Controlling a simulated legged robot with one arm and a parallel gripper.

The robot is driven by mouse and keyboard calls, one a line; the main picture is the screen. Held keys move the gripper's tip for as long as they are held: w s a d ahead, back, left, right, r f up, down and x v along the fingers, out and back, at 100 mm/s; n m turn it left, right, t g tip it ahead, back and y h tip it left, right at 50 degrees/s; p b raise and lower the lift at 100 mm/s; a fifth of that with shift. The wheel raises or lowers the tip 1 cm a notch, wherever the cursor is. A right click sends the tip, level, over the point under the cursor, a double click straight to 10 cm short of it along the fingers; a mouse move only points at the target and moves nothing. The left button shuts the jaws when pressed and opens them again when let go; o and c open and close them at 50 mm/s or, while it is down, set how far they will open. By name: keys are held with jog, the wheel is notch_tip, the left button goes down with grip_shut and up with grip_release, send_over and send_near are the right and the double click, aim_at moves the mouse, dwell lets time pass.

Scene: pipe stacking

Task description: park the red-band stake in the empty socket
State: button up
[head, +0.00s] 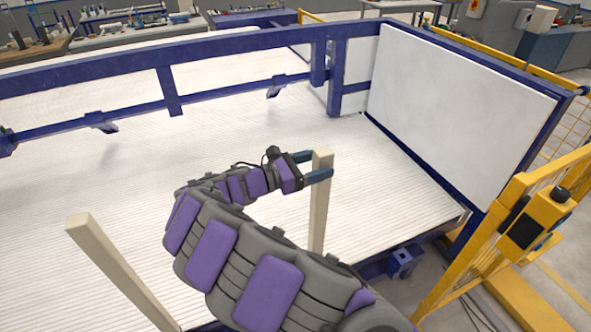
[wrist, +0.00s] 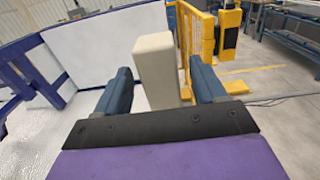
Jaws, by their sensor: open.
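A pale beige square stake (head: 318,215) stands upright near the front edge of the platform, right of centre in the head view. My gripper (head: 321,166) is open at its top, with one blue finger on either side. In the wrist view the stake (wrist: 156,68) stands between the two open fingers (wrist: 160,85), with a gap visible on the right. A second beige stake (head: 115,265) leans at the lower left. No red band shows on either stake. A blue bracket (head: 402,262) at the front right looks like an empty socket.
A blue frame rail (head: 170,60) runs along the far side, with small blue brackets (head: 98,121) on its lower bar. A white panel (head: 455,105) closes the right side. The ribbed white platform (head: 130,175) is clear.

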jog(key=shift+x, duration=0.9)
jog(key=shift+w, duration=0.1)
jog(key=shift+d, duration=0.15)
jog(key=c, duration=0.5)
grip_shut()
jog(key=shift+r+p, duration=3.65)
jog(key=shift+r, duration=0.9)
